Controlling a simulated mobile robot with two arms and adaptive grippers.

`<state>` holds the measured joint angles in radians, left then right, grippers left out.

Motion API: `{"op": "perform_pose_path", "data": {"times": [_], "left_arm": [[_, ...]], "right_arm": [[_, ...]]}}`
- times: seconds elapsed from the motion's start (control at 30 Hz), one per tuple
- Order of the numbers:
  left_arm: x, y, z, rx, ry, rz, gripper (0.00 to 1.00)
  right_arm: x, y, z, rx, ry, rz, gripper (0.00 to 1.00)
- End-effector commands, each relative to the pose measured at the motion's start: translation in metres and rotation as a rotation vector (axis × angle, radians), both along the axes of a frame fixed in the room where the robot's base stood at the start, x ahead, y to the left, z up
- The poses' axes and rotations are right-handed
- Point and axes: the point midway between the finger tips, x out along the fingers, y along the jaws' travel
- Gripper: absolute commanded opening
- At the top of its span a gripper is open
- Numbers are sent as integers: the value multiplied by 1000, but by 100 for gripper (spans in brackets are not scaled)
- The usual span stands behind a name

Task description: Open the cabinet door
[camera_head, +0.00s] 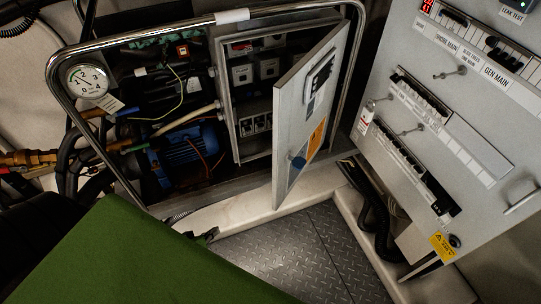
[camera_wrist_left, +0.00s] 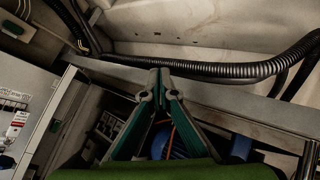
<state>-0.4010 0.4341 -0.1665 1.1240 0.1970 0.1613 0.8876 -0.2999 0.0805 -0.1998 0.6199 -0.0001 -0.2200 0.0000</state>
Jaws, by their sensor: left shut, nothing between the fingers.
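The grey cabinet door (camera_head: 290,110) stands ajar in the head view, swung out to the right of the cabinet (camera_head: 226,95). Switches and sockets show inside the cabinet. My left gripper (camera_head: 213,232) shows only as a small dark tip beyond my green arm, below the cabinet and left of the door's lower corner. In the left wrist view its fingers (camera_wrist_left: 161,77) meet at the tips, shut and empty. My right gripper is out of view.
A metal tube frame (camera_head: 185,27) arches around the cabinet. A gauge (camera_head: 88,80), a blue motor (camera_head: 187,146) and hoses are at left. A sloped control panel (camera_head: 450,110) stands at right, near the door. Bare tread-plate floor (camera_head: 290,250) lies below the door.

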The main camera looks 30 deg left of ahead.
Motion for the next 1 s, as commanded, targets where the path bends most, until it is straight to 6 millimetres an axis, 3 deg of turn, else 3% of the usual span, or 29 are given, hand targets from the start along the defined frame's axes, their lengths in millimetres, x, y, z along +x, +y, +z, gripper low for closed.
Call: {"op": "perform_pose_path", "data": {"times": [0.03,0.1,0.2,0.3,0.4,0.5,0.6,0.77,1.0], "left_arm": [[28,9,29,-88,-101,36,0],[61,11,78,-243,-229,77,0],[95,2,146,-483,-367,95,0],[113,-14,204,-702,-449,79,0],[121,-28,245,-868,-485,58,0],[124,-36,268,-967,-497,42,0],[127,-41,276,-1006,-502,37,0],[146,-47,275,-1007,-505,36,0],[194,-64,273,-1007,-506,35,0]], "right_arm": [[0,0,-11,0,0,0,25],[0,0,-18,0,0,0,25],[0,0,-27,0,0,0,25],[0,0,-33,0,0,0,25],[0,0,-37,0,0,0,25],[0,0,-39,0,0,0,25],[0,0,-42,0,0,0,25],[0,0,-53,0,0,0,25],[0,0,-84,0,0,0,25]]}}
